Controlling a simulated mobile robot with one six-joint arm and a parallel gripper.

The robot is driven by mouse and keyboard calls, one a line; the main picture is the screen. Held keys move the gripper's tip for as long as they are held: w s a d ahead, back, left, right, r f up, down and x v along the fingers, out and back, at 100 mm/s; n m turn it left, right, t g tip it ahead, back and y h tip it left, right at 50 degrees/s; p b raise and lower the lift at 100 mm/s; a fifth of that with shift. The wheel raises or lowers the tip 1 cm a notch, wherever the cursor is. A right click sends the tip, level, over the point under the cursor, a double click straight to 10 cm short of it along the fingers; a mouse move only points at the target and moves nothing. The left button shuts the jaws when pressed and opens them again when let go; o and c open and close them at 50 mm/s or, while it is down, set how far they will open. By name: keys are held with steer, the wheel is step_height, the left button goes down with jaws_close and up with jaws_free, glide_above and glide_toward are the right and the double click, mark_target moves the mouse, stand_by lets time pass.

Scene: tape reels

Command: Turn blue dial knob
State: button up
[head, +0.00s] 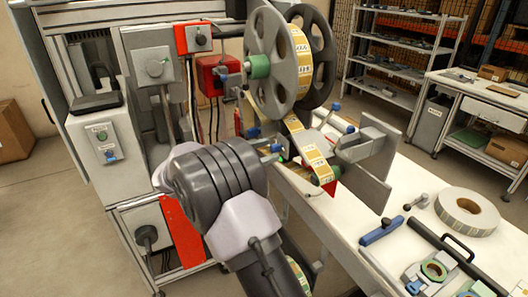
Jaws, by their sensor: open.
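Several blue knobs show in the head view, and I cannot tell for certain which is the dial knob. A small blue knob (110,156) sits low on a light grey control panel (102,143) at the left, below a green button (102,135). A further blue knob (276,148) is by the tape path, just right of my arm. My dark grey arm rises from the bottom centre.
A large grey tape reel (268,52) with labelled tape stands at top centre. The white table (345,225) to the right carries a grey bracket (368,160), a white roll (466,210) and tools. A red plate (182,232) stands left of my arm.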

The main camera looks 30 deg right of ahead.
steer(key=shift+a, duration=0.1)
steer(key=a+p, duration=0.6)
steer(key=a, duration=1.1)
steer(key=shift+s+a, duration=0.15)
steer(key=shift+s, duration=0.15)
steer(key=shift+r, duration=0.1)
